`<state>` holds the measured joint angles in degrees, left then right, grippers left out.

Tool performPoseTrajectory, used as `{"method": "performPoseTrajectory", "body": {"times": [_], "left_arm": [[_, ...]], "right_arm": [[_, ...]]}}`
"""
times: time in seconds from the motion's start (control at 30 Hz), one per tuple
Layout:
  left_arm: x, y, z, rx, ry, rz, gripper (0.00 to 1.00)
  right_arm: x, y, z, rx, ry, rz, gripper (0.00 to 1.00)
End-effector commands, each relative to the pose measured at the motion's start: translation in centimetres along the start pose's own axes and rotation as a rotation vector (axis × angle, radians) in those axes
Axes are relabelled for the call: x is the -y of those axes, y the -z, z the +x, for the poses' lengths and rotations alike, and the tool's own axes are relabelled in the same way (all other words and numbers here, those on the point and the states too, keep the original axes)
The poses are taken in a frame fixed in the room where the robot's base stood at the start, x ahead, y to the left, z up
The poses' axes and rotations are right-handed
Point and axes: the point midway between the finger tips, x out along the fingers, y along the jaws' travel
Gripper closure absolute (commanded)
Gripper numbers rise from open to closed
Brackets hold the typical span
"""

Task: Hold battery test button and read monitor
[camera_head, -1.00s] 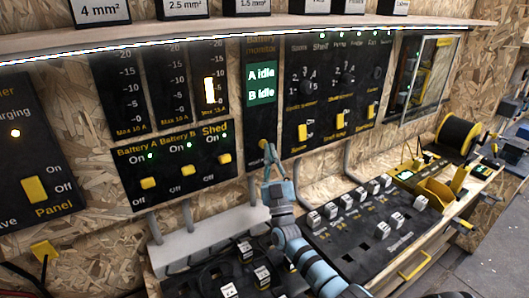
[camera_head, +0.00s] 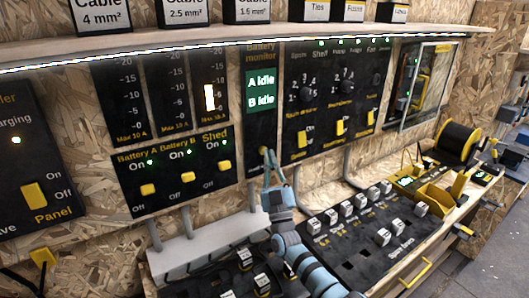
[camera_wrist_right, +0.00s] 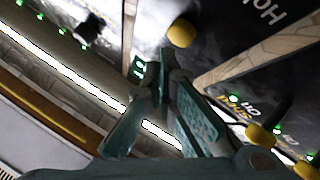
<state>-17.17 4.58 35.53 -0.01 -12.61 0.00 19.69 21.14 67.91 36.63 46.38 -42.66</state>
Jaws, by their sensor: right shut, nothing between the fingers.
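The battery monitor panel (camera_head: 261,120) hangs on the wall in the middle of the head view. Its two green screens read "A idle" (camera_head: 261,79) and "B idle" (camera_head: 261,100). A round yellow test button (camera_head: 263,150) sits low on that panel. It also shows in the wrist view (camera_wrist_right: 181,33), beside a printed "Hold". My right gripper (camera_head: 268,155) is shut and empty, its tips close to the button. In the wrist view the fingertips (camera_wrist_right: 166,72) are just short of the button in the picture; I cannot tell whether they touch it. My left gripper is out of view.
A panel of yellow switches (camera_head: 176,170) is left of the monitor, and another switch panel (camera_head: 330,105) is right. A shelf (camera_head: 220,42) with labelled boxes runs above.

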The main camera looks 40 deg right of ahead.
Motion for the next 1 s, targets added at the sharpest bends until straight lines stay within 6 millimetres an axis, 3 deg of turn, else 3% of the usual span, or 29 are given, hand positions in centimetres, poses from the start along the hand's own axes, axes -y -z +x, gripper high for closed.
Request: {"method": "performPoseTrajectory", "body": {"times": [1.0], "left_arm": [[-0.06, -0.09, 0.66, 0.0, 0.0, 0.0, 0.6]], "right_arm": [[0.45, -0.45, 0.63, 0.0, 0.0, 0.0, 1.0]]}}
